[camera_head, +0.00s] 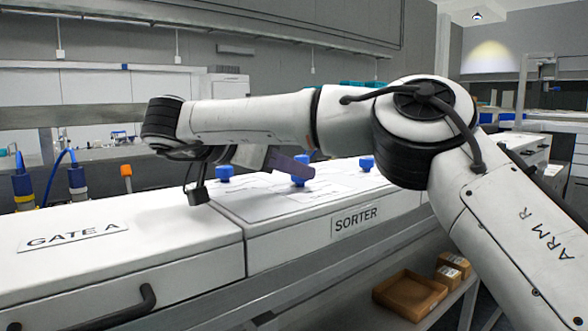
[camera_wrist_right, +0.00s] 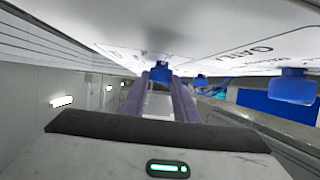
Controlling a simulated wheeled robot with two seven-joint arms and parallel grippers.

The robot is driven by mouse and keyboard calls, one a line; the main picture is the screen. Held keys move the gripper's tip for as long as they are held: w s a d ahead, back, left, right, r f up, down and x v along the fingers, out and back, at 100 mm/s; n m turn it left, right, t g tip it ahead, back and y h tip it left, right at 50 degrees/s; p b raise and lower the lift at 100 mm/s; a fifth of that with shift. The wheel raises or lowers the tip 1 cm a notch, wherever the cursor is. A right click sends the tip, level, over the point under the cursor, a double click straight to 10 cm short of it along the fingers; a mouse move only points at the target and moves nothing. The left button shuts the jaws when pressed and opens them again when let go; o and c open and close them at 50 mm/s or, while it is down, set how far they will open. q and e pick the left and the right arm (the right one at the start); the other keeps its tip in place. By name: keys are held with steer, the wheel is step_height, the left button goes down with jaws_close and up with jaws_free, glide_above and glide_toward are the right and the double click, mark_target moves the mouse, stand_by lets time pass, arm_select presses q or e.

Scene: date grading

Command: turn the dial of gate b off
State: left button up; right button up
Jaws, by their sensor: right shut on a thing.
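A row of blue dials stands on the white sorter top (camera_head: 345,179): a left dial (camera_head: 225,173), a middle dial (camera_head: 299,181) and a right dial (camera_head: 367,164). My right gripper (camera_head: 303,168) reaches across from the right arm, its purple fingers at the middle dial and partly hiding it. In the right wrist view, the fingers (camera_wrist_right: 165,84) are closed around a blue dial (camera_wrist_right: 160,71). Another dial (camera_wrist_right: 293,86) stands apart at the right. No gate B label is readable, and the dial's setting is hidden. My left gripper is not in view.
The GATE A plate (camera_head: 73,237) lies on the white cover at left, and the SORTER plate (camera_head: 356,220) is on the front. A black handle (camera_head: 120,310) juts out at lower left. A brown tray (camera_head: 410,293) sits on the low shelf.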

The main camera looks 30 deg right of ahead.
steer(key=shift+f+m+g, duration=0.1)
steer(key=shift+m+g, duration=0.4)
steer(key=shift+g, duration=0.1)
steer(key=o, duration=1.1)
steer(key=shift+c, duration=0.2)
steer(key=v, duration=1)
steer(key=shift+w+a, duration=0.1)
steer(key=shift+a, duration=0.1)
